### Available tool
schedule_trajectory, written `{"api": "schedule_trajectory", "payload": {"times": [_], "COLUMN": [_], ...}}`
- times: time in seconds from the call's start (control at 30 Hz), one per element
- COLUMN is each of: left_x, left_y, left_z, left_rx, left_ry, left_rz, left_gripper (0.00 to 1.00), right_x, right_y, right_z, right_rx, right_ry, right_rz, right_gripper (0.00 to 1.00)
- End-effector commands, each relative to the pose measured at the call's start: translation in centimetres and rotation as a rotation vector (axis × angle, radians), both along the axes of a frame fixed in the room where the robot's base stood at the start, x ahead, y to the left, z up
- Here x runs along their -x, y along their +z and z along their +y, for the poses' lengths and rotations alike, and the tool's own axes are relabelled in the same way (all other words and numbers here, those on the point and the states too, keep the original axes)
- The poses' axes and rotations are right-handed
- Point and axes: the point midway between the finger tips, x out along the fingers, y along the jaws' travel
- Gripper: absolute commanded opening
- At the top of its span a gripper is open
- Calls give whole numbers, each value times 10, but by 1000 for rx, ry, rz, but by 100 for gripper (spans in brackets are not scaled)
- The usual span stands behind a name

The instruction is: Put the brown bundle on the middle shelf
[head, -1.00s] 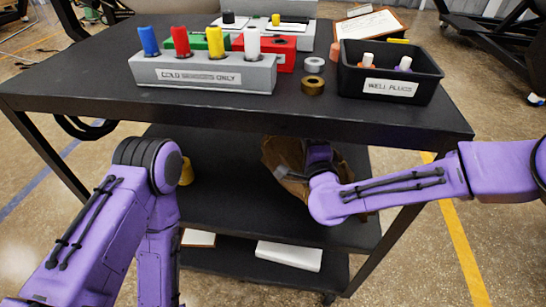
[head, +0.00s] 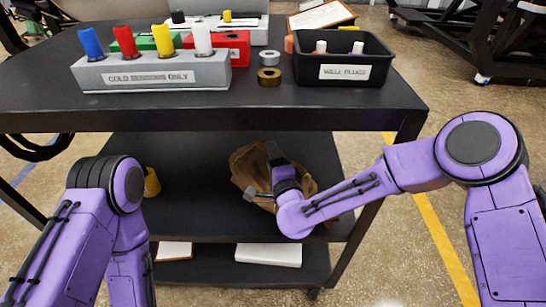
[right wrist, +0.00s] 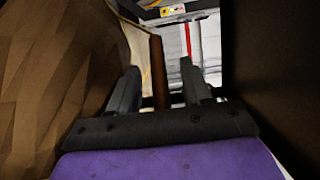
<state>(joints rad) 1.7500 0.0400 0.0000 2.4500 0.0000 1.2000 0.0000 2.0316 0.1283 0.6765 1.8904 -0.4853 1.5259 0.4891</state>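The brown bundle (head: 242,168), crumpled and bag-like, is on the middle shelf (head: 205,205) of the black cart, under the tabletop and toward the right end. My right gripper (head: 272,152) is at the bundle and hides part of it. In the right wrist view the bundle (right wrist: 45,85) fills the left side. The two fingers of the right gripper (right wrist: 160,88) stand apart there, with a thin brown upright piece (right wrist: 158,70) between them and gaps on both sides. I cannot tell whether that piece belongs to the bundle. My left gripper is out of view.
A yellow object (head: 152,183) stands at the shelf's left. The tabletop (head: 330,112) overhangs the shelf and carries a grey sensor block (head: 150,75) and a black well plugs bin (head: 345,72). A white item (head: 268,254) lies on the bottom shelf. The shelf's middle is clear.

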Motion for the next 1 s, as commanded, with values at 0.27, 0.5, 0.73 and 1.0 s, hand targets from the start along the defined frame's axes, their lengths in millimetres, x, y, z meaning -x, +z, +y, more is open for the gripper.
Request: {"api": "schedule_trajectory", "payload": {"times": [0.27, 0.5, 0.73, 1.0], "left_x": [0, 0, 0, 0], "left_y": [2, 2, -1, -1], "left_z": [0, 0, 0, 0], "left_rx": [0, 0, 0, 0], "left_ry": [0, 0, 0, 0], "left_rz": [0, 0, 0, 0], "left_gripper": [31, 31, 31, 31], "right_x": [2, 52, 102, 116], "right_y": [3, 2, 1, 1], "right_z": [0, -14, -28, -34], "right_rx": [0, 2, 1, 0], "right_ry": [1, 5, 4, -1], "right_rz": [0, 2, 1, 0], "right_gripper": [49, 49, 49, 49]}}
